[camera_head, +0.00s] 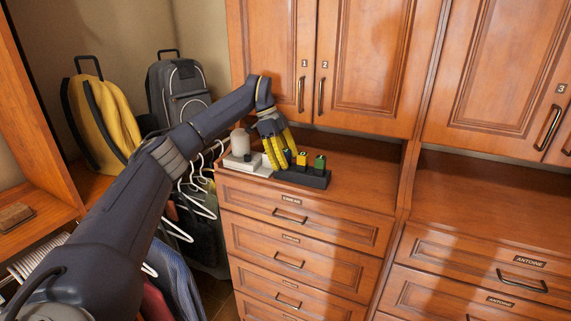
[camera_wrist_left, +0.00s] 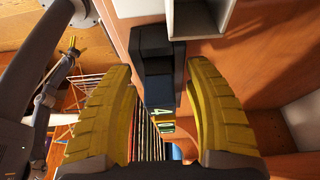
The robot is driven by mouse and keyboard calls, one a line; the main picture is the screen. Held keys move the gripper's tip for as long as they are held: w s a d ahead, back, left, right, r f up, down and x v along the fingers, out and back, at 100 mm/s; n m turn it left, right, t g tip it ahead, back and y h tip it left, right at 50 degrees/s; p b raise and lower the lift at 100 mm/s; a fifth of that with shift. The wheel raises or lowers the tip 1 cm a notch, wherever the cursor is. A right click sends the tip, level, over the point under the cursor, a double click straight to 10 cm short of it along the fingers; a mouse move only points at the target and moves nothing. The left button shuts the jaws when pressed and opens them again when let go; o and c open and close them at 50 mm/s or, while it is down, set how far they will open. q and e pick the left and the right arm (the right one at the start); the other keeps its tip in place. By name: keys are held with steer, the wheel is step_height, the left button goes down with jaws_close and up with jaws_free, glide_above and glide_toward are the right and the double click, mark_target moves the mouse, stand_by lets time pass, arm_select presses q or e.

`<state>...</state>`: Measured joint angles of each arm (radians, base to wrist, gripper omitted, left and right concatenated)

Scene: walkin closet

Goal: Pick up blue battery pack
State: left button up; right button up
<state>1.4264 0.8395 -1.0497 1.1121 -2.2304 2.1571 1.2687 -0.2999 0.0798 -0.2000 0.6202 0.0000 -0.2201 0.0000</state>
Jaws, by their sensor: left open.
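My left gripper (camera_head: 275,150) is over the black holder (camera_head: 315,180) on the dresser top, its yellow fingers pointing down. A battery pack with a yellow top (camera_head: 302,158) and one with a green top (camera_head: 320,162) stand in the holder, right of the gripper.
A pale box with a rounded top (camera_head: 240,143) stands left of the gripper on the dresser (camera_head: 300,205). Cabinet doors (camera_head: 375,60) rise behind. White hangers (camera_head: 198,200) with clothes hang at left, below backpacks. The dresser top right of the holder is clear.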

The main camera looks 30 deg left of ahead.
arm_select(q)
jaws_close()
stand_by(0.3)
steer(key=shift+r, duration=0.1)
